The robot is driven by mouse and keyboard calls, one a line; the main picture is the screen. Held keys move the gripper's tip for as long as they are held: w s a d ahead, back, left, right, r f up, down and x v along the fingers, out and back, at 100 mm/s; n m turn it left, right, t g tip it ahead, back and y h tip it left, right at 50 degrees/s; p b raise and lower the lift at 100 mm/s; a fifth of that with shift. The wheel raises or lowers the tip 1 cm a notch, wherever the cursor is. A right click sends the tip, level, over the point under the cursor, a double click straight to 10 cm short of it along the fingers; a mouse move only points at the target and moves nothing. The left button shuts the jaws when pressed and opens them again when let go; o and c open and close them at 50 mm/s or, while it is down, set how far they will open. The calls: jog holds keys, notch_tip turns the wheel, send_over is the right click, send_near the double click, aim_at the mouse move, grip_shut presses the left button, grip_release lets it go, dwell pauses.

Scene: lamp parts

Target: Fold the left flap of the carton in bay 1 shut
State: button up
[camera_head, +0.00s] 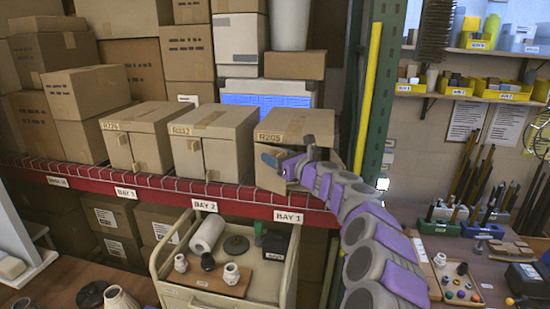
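The carton (294,124) in bay 1 stands on the red shelf above the "BAY 1" label (288,216). Its top is closed and taped. Its front is open at least in part, with a brown interior or panel edge showing on the right, behind my arm. My gripper (278,164) is in front of the carton's front face, near its left side, with a blue part at its tip. The gripper and arm cover much of the front, so I cannot clearly make out the left flap or whether the gripper touches it. Whether the fingers are open or shut is too small to tell.
Two closed cartons stand to the left, one in bay 2 (213,141) and one in bay 3 (140,132). A green post (378,100) rises just right of bay 1. A cream cart (170,276) with parts stands below the shelf.

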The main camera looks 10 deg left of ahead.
jog(key=shift+s, duration=0.15)
jog(key=v, duration=1.7)
jog(key=shift+p, duration=0.3)
jog(key=shift+d+f, duration=0.1)
jog(key=shift+d, duration=0.05)
